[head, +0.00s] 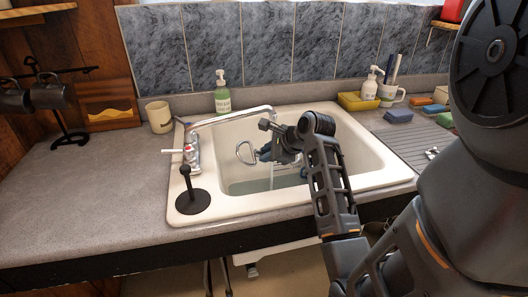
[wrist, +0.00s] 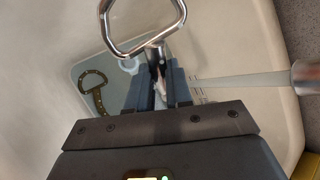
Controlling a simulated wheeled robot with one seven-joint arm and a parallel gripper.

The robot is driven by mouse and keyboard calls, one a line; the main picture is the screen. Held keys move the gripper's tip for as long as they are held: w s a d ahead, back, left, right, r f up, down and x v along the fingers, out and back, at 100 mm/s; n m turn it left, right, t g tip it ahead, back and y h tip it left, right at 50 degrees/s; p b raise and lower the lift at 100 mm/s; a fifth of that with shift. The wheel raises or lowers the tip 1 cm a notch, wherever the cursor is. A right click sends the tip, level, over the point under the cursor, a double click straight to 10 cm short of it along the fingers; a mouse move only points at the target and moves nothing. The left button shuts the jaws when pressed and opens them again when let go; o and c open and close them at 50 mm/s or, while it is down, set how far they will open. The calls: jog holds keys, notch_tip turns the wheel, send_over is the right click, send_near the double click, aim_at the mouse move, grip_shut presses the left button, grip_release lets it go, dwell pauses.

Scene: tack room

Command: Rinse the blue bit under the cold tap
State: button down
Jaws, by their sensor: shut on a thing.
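My gripper (wrist: 160,92) is shut on a bit with a chrome D-shaped ring (wrist: 145,28). The ring sticks out beyond the fingers, and it also shows in the head view (head: 247,152). The mouthpiece is mostly hidden between the fingers, so I cannot tell its colour. My gripper (head: 270,152) is low over the white sink (head: 222,205), below the tap spout (head: 230,118). The tap's white lever (head: 172,151) is at the left.
A black stand (head: 192,198) is on the sink's front-left rim. A green soap bottle (head: 222,94) and beige mug (head: 159,117) stand behind. The left counter (head: 80,190) is mostly clear.

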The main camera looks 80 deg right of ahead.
jog(key=s+a, duration=0.2)
jog(key=s, duration=0.4)
jog(key=shift+s, duration=0.4)
jog(key=shift+a+r, duration=0.1)
